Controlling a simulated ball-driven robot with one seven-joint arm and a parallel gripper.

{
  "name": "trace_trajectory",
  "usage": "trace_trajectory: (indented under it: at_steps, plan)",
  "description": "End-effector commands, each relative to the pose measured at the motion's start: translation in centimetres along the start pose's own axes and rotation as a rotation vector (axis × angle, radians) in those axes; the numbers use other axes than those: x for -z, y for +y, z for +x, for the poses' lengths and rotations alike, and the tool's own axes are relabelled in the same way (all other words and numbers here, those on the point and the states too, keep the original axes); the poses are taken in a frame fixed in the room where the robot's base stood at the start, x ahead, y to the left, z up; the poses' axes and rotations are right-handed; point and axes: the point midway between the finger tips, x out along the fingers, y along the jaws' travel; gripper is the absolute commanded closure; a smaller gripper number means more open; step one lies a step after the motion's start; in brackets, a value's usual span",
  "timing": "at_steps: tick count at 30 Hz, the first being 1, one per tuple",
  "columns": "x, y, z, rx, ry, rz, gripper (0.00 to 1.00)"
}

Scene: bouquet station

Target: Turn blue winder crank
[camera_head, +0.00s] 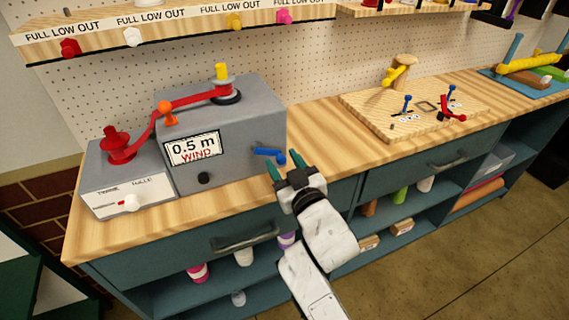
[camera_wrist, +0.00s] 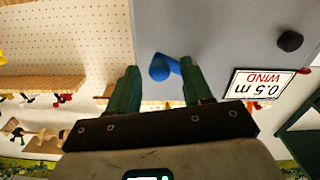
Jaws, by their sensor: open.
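The blue winder crank (camera_head: 268,153) sticks out from the front of the grey winder box (camera_head: 240,124), to the right of its label. My gripper (camera_head: 285,168) is open just in front of the crank's right end. In the wrist view my gripper's two green fingers (camera_wrist: 158,88) stand apart. The crank's blue knob (camera_wrist: 160,68) shows between the fingertips, closer to the left one, and its arm runs toward the right finger. I cannot tell whether a finger touches it. The label reading 0.5 m WIND (camera_head: 193,148) is on the box front.
A wooden board (camera_head: 420,108) with small levers stands at right on the bench. The bench top between is clear. Drawer handles (camera_head: 244,239) project below.

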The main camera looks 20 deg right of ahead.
Motion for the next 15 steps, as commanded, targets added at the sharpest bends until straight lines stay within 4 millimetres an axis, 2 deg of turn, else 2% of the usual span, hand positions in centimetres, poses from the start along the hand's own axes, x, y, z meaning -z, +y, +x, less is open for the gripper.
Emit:
trace_trajectory:
  at_steps: [8, 15]
  plan:
    - [-0.2, -0.1, -0.8, 0.001, -0.002, 0.0, 0.5]
    - [-0.3, -0.1, -5.0, 0.001, -0.002, 0.0, 0.5]
